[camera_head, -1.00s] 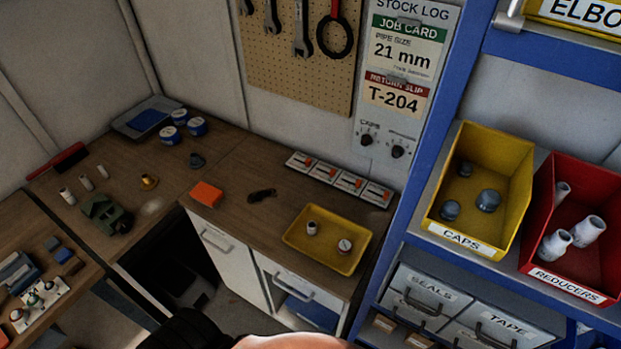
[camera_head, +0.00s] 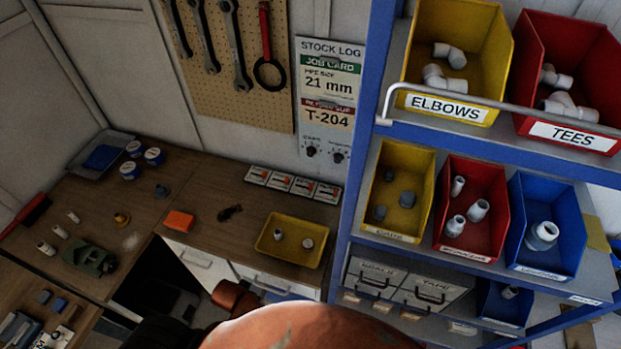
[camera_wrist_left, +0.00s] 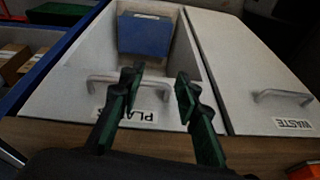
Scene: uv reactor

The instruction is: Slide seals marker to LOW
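A row of white slider panels with orange markers (camera_head: 293,183) lies at the back of the wooden counter, against the wall. Their lettering is too small to read, so I cannot tell which is the seals marker or where it is set. The SEALS drawer (camera_head: 372,278) is in the blue rack. In the left wrist view my left gripper (camera_wrist_left: 157,88) is open, with nothing between its fingers, in front of light drawer fronts. My arm covers the bottom of the head view, and the left fingertips cannot be made out there. My right gripper is not in view.
A yellow tray (camera_head: 292,240) with two small fittings, an orange block (camera_head: 178,221) and a dark small item (camera_head: 230,213) sit on the counter before the panels. The blue rack (camera_head: 352,200) stands close on the right. The STOCK LOG board (camera_head: 328,100) hangs behind.

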